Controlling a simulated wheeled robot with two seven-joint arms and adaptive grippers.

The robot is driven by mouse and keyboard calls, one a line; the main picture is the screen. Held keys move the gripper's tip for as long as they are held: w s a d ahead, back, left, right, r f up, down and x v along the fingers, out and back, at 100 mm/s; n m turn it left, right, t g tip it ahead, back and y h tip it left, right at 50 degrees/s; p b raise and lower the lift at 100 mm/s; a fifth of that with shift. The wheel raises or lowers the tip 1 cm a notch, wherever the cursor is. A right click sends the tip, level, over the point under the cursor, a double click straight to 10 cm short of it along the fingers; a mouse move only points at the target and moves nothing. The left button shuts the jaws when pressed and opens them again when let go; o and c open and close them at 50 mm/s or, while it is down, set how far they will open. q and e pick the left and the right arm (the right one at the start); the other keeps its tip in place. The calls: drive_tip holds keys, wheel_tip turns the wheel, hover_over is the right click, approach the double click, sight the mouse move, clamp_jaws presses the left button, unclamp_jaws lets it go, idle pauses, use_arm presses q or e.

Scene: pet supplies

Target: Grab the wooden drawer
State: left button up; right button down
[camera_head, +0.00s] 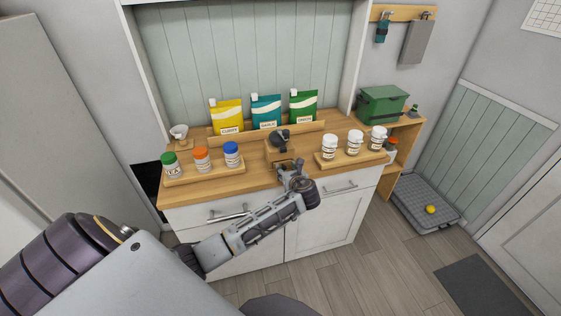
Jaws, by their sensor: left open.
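A small wooden box (273,146) with a dark round mechanism (280,138) on top stands at the middle of the wooden counter (200,191). What looks like the wooden drawer is low on the front of this box, and my gripper partly hides it. My left gripper (288,168) reaches in from the lower left and is open, with its fingertips right at the front of the box. I cannot tell whether the fingers touch the drawer. My right gripper is not in view.
Three lidded jars (201,159) stand on a tray left of the box, and three white-capped jars (354,143) on a tray at right. Yellow, teal and green pouches (265,113) stand behind. White cabinet doors with bar handles (228,214) are below the counter edge.

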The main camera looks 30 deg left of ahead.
use_arm(q)
drive_tip(key=shift+x, duration=1.3)
drive_tip(key=shift+c, duration=0.4)
clamp_jaws()
